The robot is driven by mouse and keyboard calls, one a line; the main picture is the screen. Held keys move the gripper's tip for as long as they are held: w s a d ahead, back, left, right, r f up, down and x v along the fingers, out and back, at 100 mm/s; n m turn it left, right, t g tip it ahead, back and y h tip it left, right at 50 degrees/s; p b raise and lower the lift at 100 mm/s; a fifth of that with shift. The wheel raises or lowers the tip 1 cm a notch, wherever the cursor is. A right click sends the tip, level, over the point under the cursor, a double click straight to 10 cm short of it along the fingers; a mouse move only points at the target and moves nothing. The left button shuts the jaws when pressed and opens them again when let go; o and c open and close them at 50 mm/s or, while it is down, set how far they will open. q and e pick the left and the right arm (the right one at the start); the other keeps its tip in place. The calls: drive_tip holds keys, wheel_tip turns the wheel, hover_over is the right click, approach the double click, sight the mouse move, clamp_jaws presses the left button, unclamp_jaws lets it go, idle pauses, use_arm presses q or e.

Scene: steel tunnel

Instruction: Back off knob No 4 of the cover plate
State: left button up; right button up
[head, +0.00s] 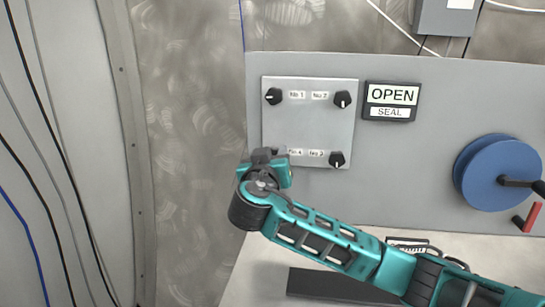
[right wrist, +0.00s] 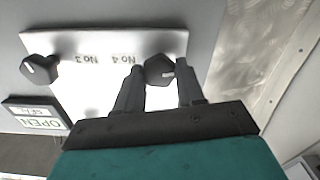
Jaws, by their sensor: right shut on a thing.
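The pale cover plate (head: 310,125) is on a grey panel, with a dark knob at each corner. Knob No 1 (head: 273,96), knob No 2 (head: 342,99) and knob No 3 (head: 336,159) show clearly. My right gripper (head: 268,155) is at the plate's lower left corner and hides knob No 4 in the head view. In the right wrist view, which is upside down, knob No 4 (right wrist: 159,70) sits between the two fingers of my right gripper (right wrist: 160,76), which is shut on it. Knob No 3 (right wrist: 40,68) stands free to the left there. My left gripper is not in view.
An OPEN/SEAL sign (head: 391,102) is right of the plate. A blue reel (head: 492,172) with a crank is farther right. A dark flat bar (head: 335,286) lies on the pale surface below. A ribbed wall with cables is at the left.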

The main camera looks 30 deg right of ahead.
drive_tip(key=shift+f+n, duration=0.1)
drive_tip(key=shift+n, duration=0.3)
drive_tip(key=shift+c, duration=0.2)
drive_tip(key=shift+w+a+f+n+p, duration=0.1)
drive_tip(key=shift+n+p, duration=0.25)
drive_tip(key=shift+n, duration=3.6)
drive_tip(key=shift+f+n+p, duration=0.1)
drive_tip(key=shift+n+p, duration=0.25)
drive_tip(key=shift+n, duration=3.9)
drive_tip(key=o, duration=1)
drive_tip(key=shift+o, duration=0.2)
